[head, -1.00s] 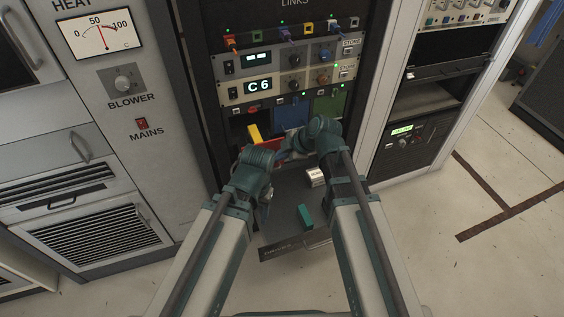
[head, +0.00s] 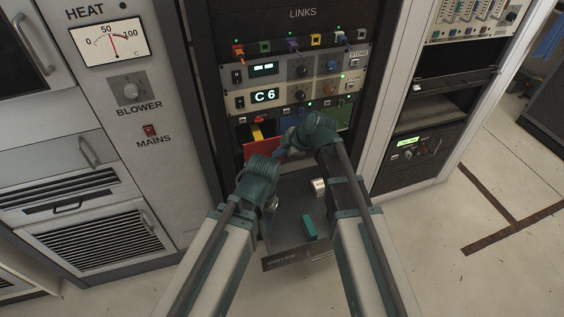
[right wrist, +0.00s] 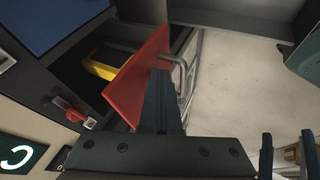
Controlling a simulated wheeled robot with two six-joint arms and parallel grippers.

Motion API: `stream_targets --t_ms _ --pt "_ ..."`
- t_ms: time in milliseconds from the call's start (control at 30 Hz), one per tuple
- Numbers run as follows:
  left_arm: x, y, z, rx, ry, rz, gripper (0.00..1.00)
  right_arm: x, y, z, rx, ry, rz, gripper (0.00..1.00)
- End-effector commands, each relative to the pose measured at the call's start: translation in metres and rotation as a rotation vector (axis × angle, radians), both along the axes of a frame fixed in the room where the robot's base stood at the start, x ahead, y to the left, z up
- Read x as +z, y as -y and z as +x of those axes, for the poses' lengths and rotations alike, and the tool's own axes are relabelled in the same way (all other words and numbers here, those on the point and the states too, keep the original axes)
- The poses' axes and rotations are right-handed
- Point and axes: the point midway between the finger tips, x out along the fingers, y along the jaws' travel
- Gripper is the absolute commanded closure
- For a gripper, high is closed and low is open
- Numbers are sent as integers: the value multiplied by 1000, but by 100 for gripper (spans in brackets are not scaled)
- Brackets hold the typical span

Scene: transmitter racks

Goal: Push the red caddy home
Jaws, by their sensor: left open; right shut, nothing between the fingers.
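The red caddy (head: 263,147) stands out from the left slot of the row under the C6 panel. Its red front plate (right wrist: 138,80) looks angled in the right wrist view, with a yellow part behind it inside the dark slot. My right gripper (head: 284,148) is shut and empty. In the right wrist view its fingers (right wrist: 162,98) are at the edge of the red plate; I cannot tell whether they touch. My left gripper (head: 268,193) is open, lower, in front of the slot and above the open drawer. Its fingertips are mostly hidden in the head view.
Blue (head: 292,116) and green (head: 339,116) fronts sit in the neighbouring slots. Below, an open drawer (head: 290,205) sticks out, holding a teal block (head: 309,228) and a pale block (head: 319,187). Clear floor lies to the right.

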Motion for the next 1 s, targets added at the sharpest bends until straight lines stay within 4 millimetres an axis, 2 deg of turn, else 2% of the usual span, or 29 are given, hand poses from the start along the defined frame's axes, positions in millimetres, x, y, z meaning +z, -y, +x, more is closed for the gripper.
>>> stream_targets --t_ms 33,100,300,400,600,1000 --pt "0 0 0 0 0 0 41 0 -5 17 1 1 0 100" --pt "0 0 0 0 0 0 41 0 -9 31 1 1 0 100" --pt "0 0 0 0 0 0 41 0 -23 71 1 2 0 100" --pt "0 0 0 0 0 0 41 0 -27 85 0 1 -1 100" --pt "0 0 0 0 0 0 41 0 -30 95 -1 2 0 100" --pt "0 0 0 0 0 0 41 1 -32 97 -2 5 3 100"
